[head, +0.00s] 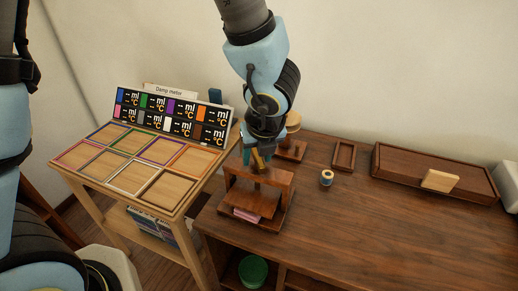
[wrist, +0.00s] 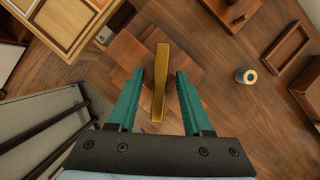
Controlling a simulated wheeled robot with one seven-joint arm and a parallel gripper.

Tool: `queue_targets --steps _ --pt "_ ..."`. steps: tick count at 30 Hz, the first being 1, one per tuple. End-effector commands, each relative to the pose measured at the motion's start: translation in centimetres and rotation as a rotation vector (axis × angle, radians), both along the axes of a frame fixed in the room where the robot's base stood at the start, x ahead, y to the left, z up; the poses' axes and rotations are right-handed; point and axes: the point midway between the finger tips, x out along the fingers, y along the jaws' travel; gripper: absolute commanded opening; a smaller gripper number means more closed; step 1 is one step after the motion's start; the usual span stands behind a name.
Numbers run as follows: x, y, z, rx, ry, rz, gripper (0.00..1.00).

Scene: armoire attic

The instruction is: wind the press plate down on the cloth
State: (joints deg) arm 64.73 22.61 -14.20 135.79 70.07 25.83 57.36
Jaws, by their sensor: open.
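The wooden press (head: 275,181) stands at the left end of the brown bench top, and its wood shows below my fingers in the wrist view (wrist: 190,77). A flat press plate (head: 250,202) sits inside its frame. A pink folded cloth (head: 246,214) shows under the plate at the front; any gap between them is too small to tell. A brass handle bar (wrist: 161,85) is on top of the press. My gripper (head: 257,158) is above the press, pointing down. In the wrist view its teal fingers (wrist: 160,74) are open, one on each side of the bar, with gaps.
A second wooden stand (head: 291,150) is close behind the press. A small spool (head: 326,177), an empty tray (head: 344,155) and a long box (head: 425,172) with a pale block lie to the right. A side table (head: 120,195) with coloured frames and a meter panel adjoins on the left.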

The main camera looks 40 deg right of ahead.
Motion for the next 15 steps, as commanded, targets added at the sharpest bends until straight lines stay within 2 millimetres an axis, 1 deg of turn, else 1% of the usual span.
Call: queue_targets --steps 5,12,15 --pt "-0.9 0.3 2.7 -0.005 0.000 -0.001 0.50" --pt "-2.6 0.9 7.1 -0.005 -0.001 -0.001 0.50" --pt "-3.1 1.1 8.4 -0.004 -0.002 0.000 0.50"
